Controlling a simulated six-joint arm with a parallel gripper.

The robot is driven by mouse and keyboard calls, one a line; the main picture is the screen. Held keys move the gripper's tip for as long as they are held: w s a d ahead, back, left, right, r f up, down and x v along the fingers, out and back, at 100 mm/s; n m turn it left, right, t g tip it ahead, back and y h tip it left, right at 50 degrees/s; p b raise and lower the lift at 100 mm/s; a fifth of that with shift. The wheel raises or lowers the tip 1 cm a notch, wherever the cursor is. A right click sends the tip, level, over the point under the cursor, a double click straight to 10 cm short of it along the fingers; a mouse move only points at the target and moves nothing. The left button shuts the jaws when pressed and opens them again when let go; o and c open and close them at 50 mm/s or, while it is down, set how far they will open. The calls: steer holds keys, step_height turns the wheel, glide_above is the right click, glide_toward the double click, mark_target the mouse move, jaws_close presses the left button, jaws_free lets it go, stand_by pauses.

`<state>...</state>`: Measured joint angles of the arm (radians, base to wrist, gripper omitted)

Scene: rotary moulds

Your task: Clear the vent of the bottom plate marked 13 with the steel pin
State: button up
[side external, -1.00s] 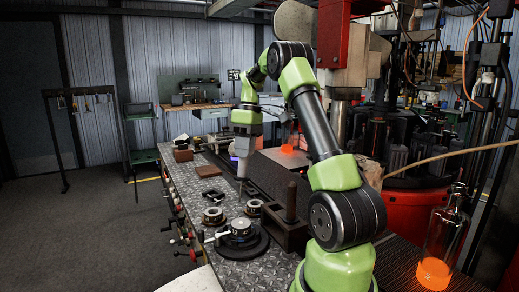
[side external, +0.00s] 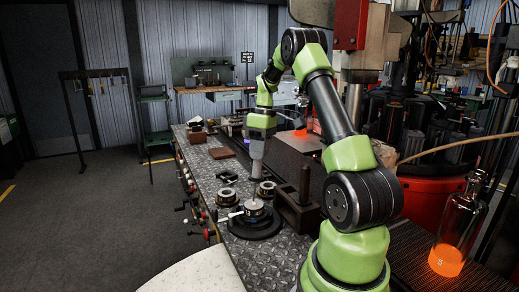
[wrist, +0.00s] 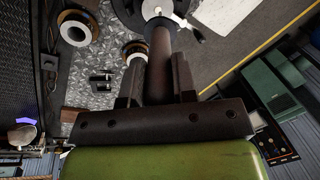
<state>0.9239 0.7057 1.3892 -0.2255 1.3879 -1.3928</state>
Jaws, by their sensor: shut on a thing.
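My gripper (wrist: 159,86) is shut on a dark cylindrical pin (wrist: 160,58), which stands out well past the jaws in the wrist view. In the side external view my gripper (side external: 257,165) points down above the patterned metal bench top, behind the round plates. Two ring-shaped plates lie on the bench, one at the left (side external: 228,197) and one at the right (side external: 266,189). A dark round turntable (side external: 247,229) with a metal centre and a lever stands in front of them. The pin's far end overlaps the turntable's centre in the wrist view; contact cannot be told. No number or vent is readable.
A dark block with an upright post (side external: 305,186) stands right of the plates. Small black blocks (side external: 227,177) and a brown flat piece (side external: 222,153) lie on the bench. Levers and knobs line its left edge. A glowing orange bottle (side external: 447,258) stands at right.

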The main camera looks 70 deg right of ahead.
steer(key=shift+f, duration=0.6)
stand_by(1.6)
steer(key=shift+r, duration=3.55)
steer(key=w+a+f, duration=0.1)
steer(key=w+a, duration=0.2)
steer(key=a, duration=1)
steer(key=w+a+f, duration=0.2)
steer(key=w+a, duration=0.2)
steer(key=a, duration=0.9)
steer(key=shift+a, duration=0.35)
